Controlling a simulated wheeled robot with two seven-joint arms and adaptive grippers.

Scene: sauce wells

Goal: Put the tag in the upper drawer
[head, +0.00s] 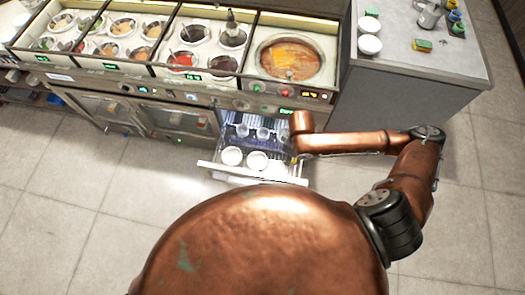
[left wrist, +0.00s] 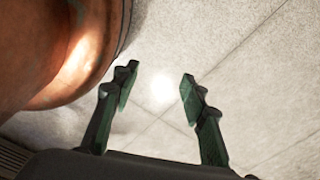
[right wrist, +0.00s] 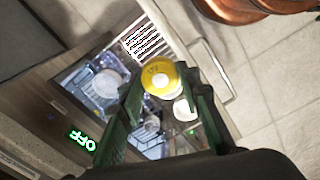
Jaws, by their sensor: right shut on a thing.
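A round yellow tag (right wrist: 160,76) with dark marks on its face shows in the right wrist view. My right gripper (right wrist: 164,88) is shut on it and holds it above an open drawer. The drawer (right wrist: 222,72) is pulled out, with white bowls and clear cups inside. In the head view the drawer (head: 240,174) extends from the counter front, and my right forearm hides the gripper and tag. I cannot tell whether another drawer lies beneath it. My left gripper (left wrist: 156,80) is open and empty above the floor in the left wrist view.
The counter's sauce wells (head: 200,50) stand above the drawer, with a large round pan (head: 290,60) at right. A grey side counter (head: 400,75) holds white bowls, a sponge (head: 422,45) and bottles. The tiled floor is clear.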

